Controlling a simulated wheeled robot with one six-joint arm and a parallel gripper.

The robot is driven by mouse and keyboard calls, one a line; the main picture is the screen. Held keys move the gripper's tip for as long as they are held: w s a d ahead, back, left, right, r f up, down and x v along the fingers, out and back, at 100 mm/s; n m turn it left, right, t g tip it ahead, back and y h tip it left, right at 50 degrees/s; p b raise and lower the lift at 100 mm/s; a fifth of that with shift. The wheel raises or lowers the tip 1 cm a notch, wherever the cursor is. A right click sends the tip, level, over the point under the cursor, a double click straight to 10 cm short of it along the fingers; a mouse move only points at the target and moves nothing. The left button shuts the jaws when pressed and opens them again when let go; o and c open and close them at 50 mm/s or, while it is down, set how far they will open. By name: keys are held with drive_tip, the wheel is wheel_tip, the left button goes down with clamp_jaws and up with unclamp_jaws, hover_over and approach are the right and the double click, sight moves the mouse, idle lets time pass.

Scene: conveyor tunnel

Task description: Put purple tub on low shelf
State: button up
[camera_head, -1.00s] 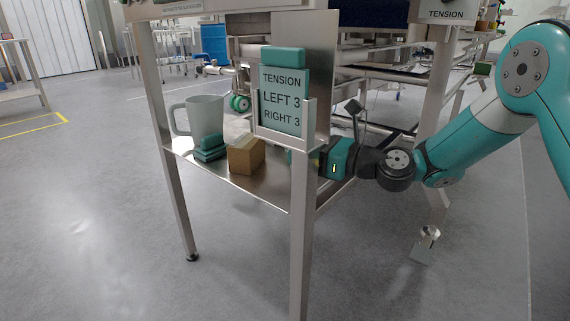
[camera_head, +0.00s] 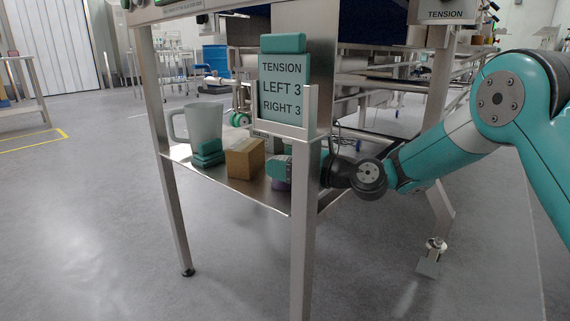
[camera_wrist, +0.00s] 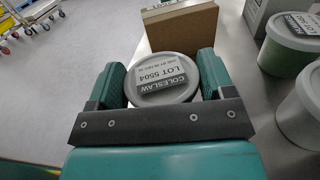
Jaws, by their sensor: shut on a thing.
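The purple tub (camera_head: 281,185) shows as a small purple patch low over the metal low shelf (camera_head: 262,194), mostly hidden by my gripper and the table leg. In the wrist view its grey lid (camera_wrist: 163,77), labelled COLESLAW LOT 5504, sits between my two teal fingers. My gripper (camera_head: 282,170) is shut around the tub, and it also shows in the wrist view (camera_wrist: 162,66). The tub is just right of a cardboard box (camera_head: 245,158). I cannot tell whether its base touches the shelf.
A sign holder (camera_head: 284,92) and front leg (camera_head: 302,225) stand before my gripper. In the wrist view, a green tub (camera_wrist: 287,50) and another grey-lidded tub (camera_wrist: 303,105) are at the right.

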drive_tip(key=o, duration=0.8)
drive_tip(key=shift+f, duration=0.1)
drive_tip(key=shift+s+d+r, duration=0.15)
drive_tip(key=shift+d+r, duration=0.05)
drive_tip(key=shift+d, duration=0.1)
drive_tip(key=p+v, duration=0.5)
drive_tip(key=v, duration=0.6)
drive_tip(key=shift+d, duration=0.15)
drive_tip(key=shift+s, duration=0.1)
